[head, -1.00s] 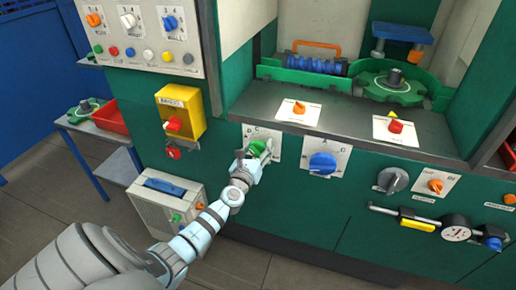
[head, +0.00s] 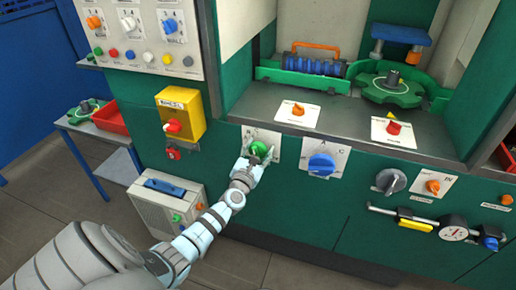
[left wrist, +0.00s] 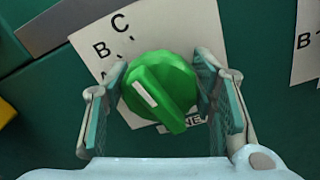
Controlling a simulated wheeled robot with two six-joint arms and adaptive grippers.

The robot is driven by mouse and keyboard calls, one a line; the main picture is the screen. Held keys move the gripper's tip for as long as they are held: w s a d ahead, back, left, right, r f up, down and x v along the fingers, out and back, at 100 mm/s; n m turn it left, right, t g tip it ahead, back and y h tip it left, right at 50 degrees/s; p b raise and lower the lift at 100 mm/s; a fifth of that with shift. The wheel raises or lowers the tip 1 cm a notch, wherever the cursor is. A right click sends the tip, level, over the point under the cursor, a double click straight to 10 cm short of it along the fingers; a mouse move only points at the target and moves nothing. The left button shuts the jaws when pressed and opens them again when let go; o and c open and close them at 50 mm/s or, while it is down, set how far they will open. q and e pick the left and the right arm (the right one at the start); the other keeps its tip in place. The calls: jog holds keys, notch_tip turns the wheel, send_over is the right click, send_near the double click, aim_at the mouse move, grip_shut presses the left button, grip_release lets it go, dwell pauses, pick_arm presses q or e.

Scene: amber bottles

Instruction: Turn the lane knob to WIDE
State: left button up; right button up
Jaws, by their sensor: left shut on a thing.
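A round green knob (head: 258,149) with a raised grip bar sits on a white plate on the green machine front. In the left wrist view the green knob (left wrist: 160,90) has a white mark pointing up and left, close to the B side of the plate (left wrist: 165,32). The letters B and C are readable there; a name at the bottom is partly hidden and ends in "NE". My left gripper (head: 256,157) is shut on the green knob, with one finger on each side in the left wrist view (left wrist: 166,92). My right gripper is not in view.
A blue knob (head: 321,165) is on the plate to the right. Orange (head: 298,109) and red (head: 393,128) knobs sit on the ledge above. A yellow switch box (head: 181,112) is at the left. A grey case (head: 168,205) stands on the floor below.

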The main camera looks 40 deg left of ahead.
pick_arm(q)
jog(key=m+p, duration=0.1)
jog(key=m, duration=0.6)
jog(key=shift+d+f, duration=0.1)
jog(key=shift+d, duration=0.05)
jog(key=m+p, duration=0.1)
jog(key=m, duration=0.3)
jog(key=shift+f, duration=0.1)
jog(key=m+p, duration=0.1)
jog(key=m, duration=0.3)
jog(key=shift+f, duration=0.1)
jog(key=m, duration=0.3)
jog(key=m+p, duration=0.1)
jog(key=m, duration=0.2)
jog(key=shift+f+m, duration=0.2)
jog(key=shift+m, duration=0.2)
jog(key=m+p, duration=0.1)
jog(key=m, duration=0.5)
jog(key=shift+f+p, duration=0.1)
jog(key=shift+p, duration=0.2)
jog(key=shift+m, duration=0.4)
jog(key=o, duration=1.1)
jog(key=shift+o, duration=0.2)
